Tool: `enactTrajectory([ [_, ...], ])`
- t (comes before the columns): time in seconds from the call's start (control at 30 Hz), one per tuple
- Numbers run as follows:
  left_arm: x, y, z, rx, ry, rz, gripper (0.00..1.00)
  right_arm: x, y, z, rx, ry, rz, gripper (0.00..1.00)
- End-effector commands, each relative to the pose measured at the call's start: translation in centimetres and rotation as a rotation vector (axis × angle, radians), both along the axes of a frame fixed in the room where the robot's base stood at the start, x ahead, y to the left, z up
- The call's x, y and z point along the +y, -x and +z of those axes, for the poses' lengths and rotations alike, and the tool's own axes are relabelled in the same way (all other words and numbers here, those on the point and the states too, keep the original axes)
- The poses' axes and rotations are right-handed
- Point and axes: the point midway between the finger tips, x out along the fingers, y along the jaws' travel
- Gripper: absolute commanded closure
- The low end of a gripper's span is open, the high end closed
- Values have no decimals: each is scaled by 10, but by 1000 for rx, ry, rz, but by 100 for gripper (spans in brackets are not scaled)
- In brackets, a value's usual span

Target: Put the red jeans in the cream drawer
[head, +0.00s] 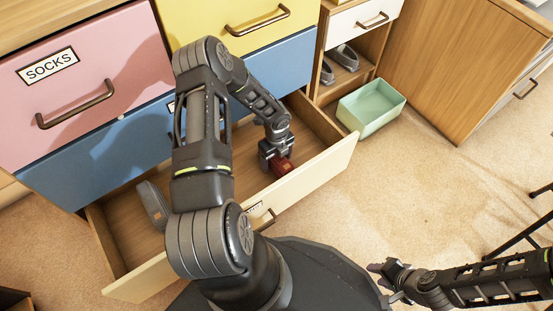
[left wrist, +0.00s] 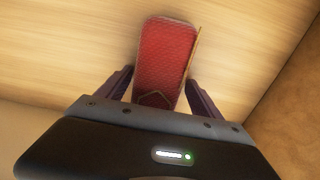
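The cream drawer (head: 310,181) is pulled out below the blue drawer, with a wooden inside and a handle on its front. The red jeans (head: 283,167), a small red folded piece, are inside at its right part. They also show in the left wrist view (left wrist: 161,62) over pale wood. My left gripper (head: 277,160) reaches down into the drawer at the jeans. In the left wrist view its fingers (left wrist: 160,80) stand apart on either side of the jeans, seemingly not pressing on them. My right gripper (head: 382,281) is open and empty above the floor at lower right.
A grey folded piece (head: 153,203) leans in the drawer's left part. Pink (head: 90,95), yellow (head: 200,18) and blue (head: 100,160) drawers are shut above. A green box (head: 370,107) stands on the carpet to the right.

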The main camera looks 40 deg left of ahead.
Motion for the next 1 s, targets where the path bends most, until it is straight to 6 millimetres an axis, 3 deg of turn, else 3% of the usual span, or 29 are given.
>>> enactTrajectory([
  [0.27,0,0,1,0,0,0,22,0,0,1,0,0,0,64],
  [0.47,0,0,16,-1,-1,-1,22,0,1,9,3,-1,1,64],
  [0.8,1,-1,84,-2,-1,-1,22,-1,5,38,15,-3,8,64],
  [1.0,0,0,115,0,-1,0,22,0,8,49,22,-5,11,64],
])
